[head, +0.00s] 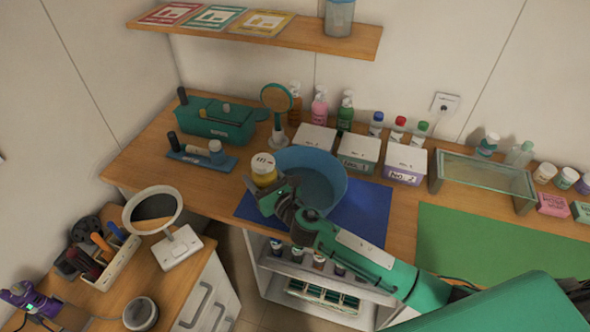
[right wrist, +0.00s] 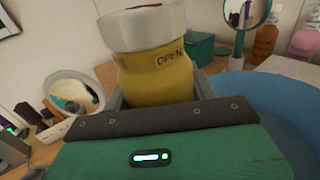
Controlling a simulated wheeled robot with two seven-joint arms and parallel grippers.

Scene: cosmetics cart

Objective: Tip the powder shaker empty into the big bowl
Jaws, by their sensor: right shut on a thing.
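The powder shaker (head: 264,171) has a yellow body and a pale lid. My right gripper (head: 267,193) is shut on its lower part. The shaker is close to upright, at the left rim of the big blue bowl (head: 333,193); whether it touches the rim I cannot tell. In the right wrist view the shaker (right wrist: 157,78) shows the word OPEN below its white lid, and the bowl (right wrist: 262,105) is on the right. The bowl's visible inside looks plain blue. My left gripper (head: 38,312), purple, is at the lower left edge, its fingers unclear.
The bowl stands on a blue mat (head: 370,215). White-lidded boxes (head: 359,150) and several bottles stand behind it. A round mirror (head: 153,210) stands on the side cart. The green mat (head: 480,245) is clear.

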